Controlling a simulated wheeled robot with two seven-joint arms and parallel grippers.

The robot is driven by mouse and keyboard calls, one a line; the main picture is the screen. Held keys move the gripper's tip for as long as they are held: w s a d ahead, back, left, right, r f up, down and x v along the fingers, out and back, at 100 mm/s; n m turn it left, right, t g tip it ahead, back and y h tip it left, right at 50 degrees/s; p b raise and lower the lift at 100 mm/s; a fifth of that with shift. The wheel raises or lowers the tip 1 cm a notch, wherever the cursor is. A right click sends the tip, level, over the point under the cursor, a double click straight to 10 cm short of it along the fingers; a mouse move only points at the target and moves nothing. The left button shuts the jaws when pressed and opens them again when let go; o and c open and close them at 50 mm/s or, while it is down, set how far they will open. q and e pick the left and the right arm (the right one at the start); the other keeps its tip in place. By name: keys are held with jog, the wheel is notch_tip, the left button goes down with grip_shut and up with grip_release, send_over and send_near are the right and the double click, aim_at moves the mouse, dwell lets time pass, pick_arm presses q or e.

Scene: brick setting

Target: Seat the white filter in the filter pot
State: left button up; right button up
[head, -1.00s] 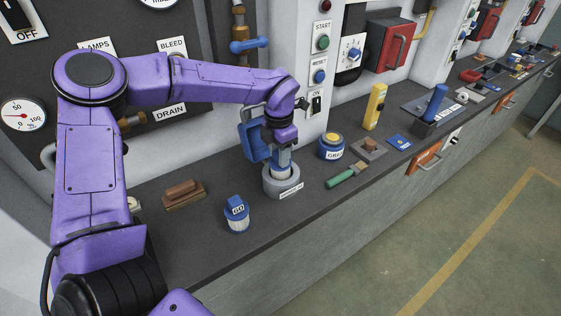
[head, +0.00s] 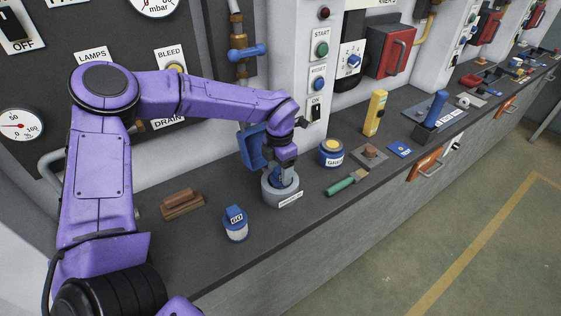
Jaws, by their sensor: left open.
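The grey round filter pot (head: 270,193) stands on the dark worktop with a white label on its front. My left gripper (head: 283,180) points down at the pot's mouth, its fingertips at or just inside the rim. It is open. The white filter cannot be made out clearly now; the fingers and the pot wall cover the inside of the pot. A blue-topped, white-bodied canister (head: 236,225) marked GO stands apart, in front and to the left of the pot. My right gripper is not in view.
A blue box-like part (head: 249,148) is close behind my left wrist. A brown brush (head: 182,204) lies to the left. Worktop between canister and pot is clear.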

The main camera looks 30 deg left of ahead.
pick_arm(q)
notch_tip(320, 180, up, 12)
jog(key=b, duration=0.1)
jog(key=shift+b, duration=0.3)
